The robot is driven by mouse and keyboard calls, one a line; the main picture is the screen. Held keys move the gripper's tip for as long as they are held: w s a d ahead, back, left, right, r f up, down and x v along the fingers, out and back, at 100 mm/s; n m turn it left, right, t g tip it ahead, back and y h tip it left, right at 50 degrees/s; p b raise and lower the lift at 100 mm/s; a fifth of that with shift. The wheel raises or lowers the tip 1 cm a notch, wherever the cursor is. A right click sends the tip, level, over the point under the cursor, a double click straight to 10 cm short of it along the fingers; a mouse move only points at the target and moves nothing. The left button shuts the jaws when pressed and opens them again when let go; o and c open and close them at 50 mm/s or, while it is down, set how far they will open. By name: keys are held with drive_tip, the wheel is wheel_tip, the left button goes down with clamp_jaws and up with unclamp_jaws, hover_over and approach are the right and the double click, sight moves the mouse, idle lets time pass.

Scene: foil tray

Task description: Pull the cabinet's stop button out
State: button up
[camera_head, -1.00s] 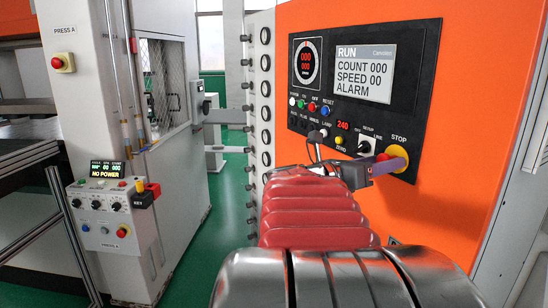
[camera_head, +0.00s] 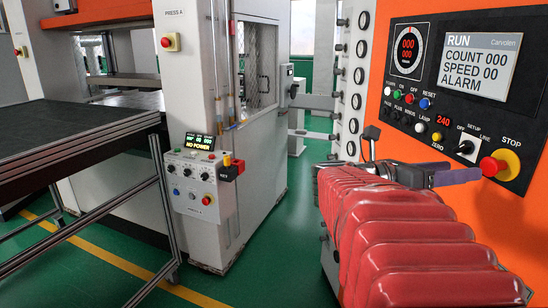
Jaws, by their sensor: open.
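The stop button (camera_head: 491,167) is a red knob on a yellow round plate, under the word STOP on the black panel of the orange cabinet (camera_head: 385,60) at the right. I cannot tell whether it is pushed in or out. My gripper (camera_head: 462,177) is open and empty, just left of the knob in the picture. A purple finger points right toward the button, its tip close to the knob's left edge; I cannot tell whether they touch. The other finger is hard to make out. My red-sleeved arm hides the cabinet's lower part.
The panel also carries a black selector switch (camera_head: 466,147), a yellow button (camera_head: 437,137), a red 240 readout and a RUN screen (camera_head: 477,58). At the left stand a press (camera_head: 230,60) with a control box (camera_head: 190,172) and a dark table (camera_head: 70,135). Green floor lies open between.

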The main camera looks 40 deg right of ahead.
drive_tip(key=v, duration=0.4)
drive_tip(key=shift+w+a, duration=0.15)
drive_tip(key=shift+a, duration=0.05)
idle(0.6)
wheel_tip(320, 180, down, 11)
drive_tip(key=a+m+t+y, duration=0.3)
drive_tip(key=m+y, duration=0.1)
drive_tip(key=m, duration=0.3)
drive_tip(key=w+a+f+m+t+y, duration=0.4)
drive_tip(key=w+a+f+m+y, duration=0.15)
drive_tip(key=a+f, duration=0.5)
drive_tip(key=w+a+m+t+y, duration=0.1)
drive_tip(key=w+a+t+y, duration=0.1)
drive_tip(key=a, duration=1.1)
drive_tip(key=w+a+f+m+t+y, duration=0.1)
drive_tip(key=w+a+m+t+y, duration=0.1)
drive_tip(key=a, duration=1.2)
drive_tip(key=w+t+y, duration=0.1)
drive_tip(key=t+y, duration=0.1)
drive_tip(key=shift+a+f+y, duration=0.15)
drive_tip(key=shift+a+y, duration=0.15)
drive_tip(key=shift+y, duration=0.05)
